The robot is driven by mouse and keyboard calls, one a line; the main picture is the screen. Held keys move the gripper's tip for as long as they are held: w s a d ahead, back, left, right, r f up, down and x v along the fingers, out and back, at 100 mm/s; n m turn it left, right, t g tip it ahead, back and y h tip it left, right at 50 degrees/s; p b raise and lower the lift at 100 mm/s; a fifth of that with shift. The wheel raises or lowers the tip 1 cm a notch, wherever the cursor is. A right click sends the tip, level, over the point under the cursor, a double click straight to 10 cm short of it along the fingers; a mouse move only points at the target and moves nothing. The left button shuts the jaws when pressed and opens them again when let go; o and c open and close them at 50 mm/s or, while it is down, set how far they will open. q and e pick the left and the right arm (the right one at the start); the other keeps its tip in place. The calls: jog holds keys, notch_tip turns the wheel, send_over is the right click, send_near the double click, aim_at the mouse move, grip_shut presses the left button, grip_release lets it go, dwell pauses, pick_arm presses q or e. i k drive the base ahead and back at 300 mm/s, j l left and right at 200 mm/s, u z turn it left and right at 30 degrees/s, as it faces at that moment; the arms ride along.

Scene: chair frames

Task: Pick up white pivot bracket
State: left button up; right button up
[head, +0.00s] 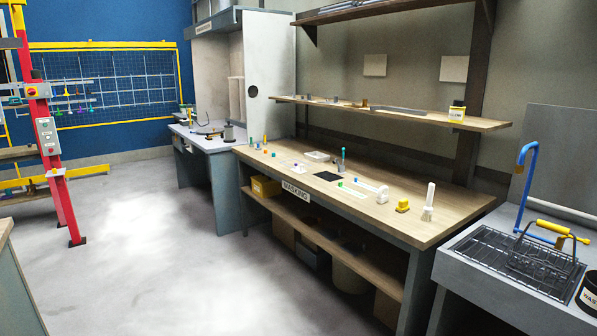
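Two white parts stand on the wooden workbench (450,208) labelled MASKING. One is a small rounded white piece (382,195) near the bench's middle right. The other is a taller upright white piece (428,200) on a wider foot, nearer the right end. Both are small, and I cannot tell which one, if either, is the white pivot bracket. Neither of my grippers shows in the head view.
Several small coloured items and a dark pad (327,176) lie farther left. A sink with a wire basket (540,262) is at right. A red post (62,195) stands left; the grey floor (150,245) is open.

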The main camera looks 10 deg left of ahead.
aim_at(300, 170)
jog(key=i+j+u, duration=0.4)
jog(key=i, duration=0.15)
jog(key=i+u, duration=0.45)
jog(key=i+z, duration=0.1)
jog(key=i, duration=0.35)
jog(key=i+j+z, duration=0.1)
jog(key=i, duration=0.35)
jog(key=i+j+z, duration=0.1)
jog(key=i, duration=0.35)
jog(key=i+j+z, duration=0.1)
jog(key=i+j, duration=0.2)
jog(key=i, duration=0.15)
